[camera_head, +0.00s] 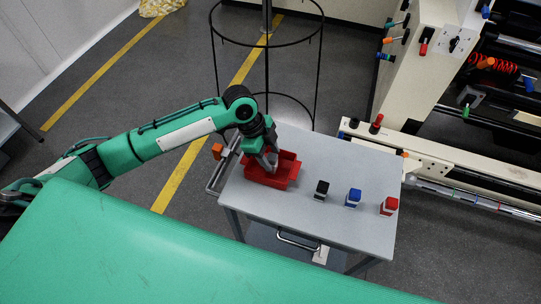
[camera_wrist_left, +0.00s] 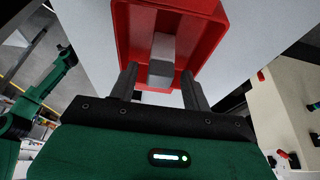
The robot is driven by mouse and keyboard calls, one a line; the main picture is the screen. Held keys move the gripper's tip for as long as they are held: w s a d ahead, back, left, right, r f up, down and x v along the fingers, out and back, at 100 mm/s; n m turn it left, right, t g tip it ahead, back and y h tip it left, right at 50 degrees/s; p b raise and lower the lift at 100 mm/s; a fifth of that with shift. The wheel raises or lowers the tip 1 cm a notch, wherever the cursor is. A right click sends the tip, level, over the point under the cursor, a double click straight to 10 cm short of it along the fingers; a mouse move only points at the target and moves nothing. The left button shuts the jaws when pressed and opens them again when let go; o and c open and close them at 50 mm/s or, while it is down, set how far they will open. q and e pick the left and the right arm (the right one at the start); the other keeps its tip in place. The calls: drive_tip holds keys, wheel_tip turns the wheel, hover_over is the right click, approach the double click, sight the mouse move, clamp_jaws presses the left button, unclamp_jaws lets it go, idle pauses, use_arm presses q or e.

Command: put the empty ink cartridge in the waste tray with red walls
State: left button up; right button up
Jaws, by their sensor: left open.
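The red-walled waste tray (camera_head: 283,180) sits on the left part of the grey table. It also fills the top of the left wrist view (camera_wrist_left: 125,28). My left gripper (camera_head: 268,160) points down into the tray, with its fingers (camera_wrist_left: 160,74) apart. A pale grey block, seemingly the empty ink cartridge (camera_wrist_left: 162,48), is inside the tray's outline, between the fingers, with a gap on either side. Whether it rests on the tray floor is hard to tell. In the head view it is largely hidden by the gripper. My right gripper is not in view.
Black (camera_head: 321,190), blue (camera_head: 353,197) and red (camera_head: 389,206) topped cartridges stand in a row on the grey table (camera_head: 290,212), right of the tray. A black wire frame (camera_head: 316,75) stands behind. A large machine (camera_head: 425,60) is at right. A green surface (camera_head: 150,255) fills the front.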

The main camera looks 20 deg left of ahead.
use_arm(q)
drive_tip(key=b+v, duration=0.1)
drive_tip(key=v, duration=1)
drive_tip(key=shift+r+b, duration=0.15)
drive_tip(key=shift+b, duration=0.25)
drive_tip(key=shift+s+a, duration=0.1)
drive_tip(key=shift+s, duration=0.05)
